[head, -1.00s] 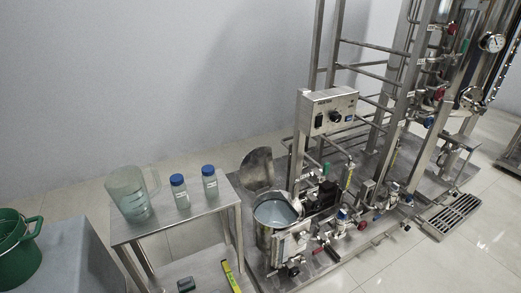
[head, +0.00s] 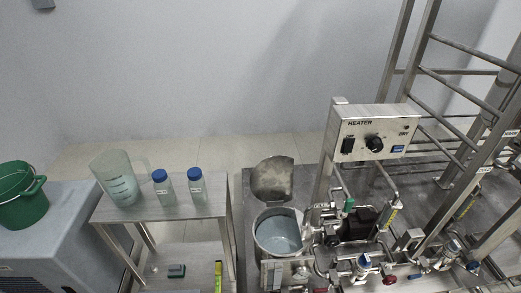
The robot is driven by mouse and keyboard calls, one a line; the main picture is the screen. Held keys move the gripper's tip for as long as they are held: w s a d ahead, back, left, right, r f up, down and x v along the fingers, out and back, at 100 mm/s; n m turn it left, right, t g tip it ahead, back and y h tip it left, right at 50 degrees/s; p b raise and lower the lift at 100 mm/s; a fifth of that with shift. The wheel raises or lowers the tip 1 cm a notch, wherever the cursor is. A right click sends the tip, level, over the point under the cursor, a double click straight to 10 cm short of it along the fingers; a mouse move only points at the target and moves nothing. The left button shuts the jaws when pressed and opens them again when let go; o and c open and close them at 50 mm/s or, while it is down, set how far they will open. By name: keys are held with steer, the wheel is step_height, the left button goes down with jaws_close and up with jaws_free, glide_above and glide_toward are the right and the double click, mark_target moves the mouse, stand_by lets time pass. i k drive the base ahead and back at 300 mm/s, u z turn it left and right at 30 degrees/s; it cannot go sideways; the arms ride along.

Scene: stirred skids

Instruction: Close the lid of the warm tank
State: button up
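The warm tank (head: 262,246) is a round steel vessel at the lower middle of the head view, with grey-blue liquid inside. Its lid (head: 273,178) is a dull metal disc standing raised at the tank's back edge, so the tank is open. A heater control box (head: 375,135) with a dark knob and switches stands on a post to the right of the tank. My gripper is not in the head view.
A steel table (head: 200,208) left of the tank holds a clear jug (head: 117,180) and two blue-capped bottles (head: 164,190). A green bucket (head: 22,200) stands on a grey box at far left. Pipes, valves and frame posts crowd the right.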

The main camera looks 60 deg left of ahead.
mark_target(271, 181)
steer(key=u, duration=0.7)
steer(key=i, duration=0.8)
steer(key=u, duration=1.35)
steer(key=i, duration=0.3)
steer(key=u, duration=0.2)
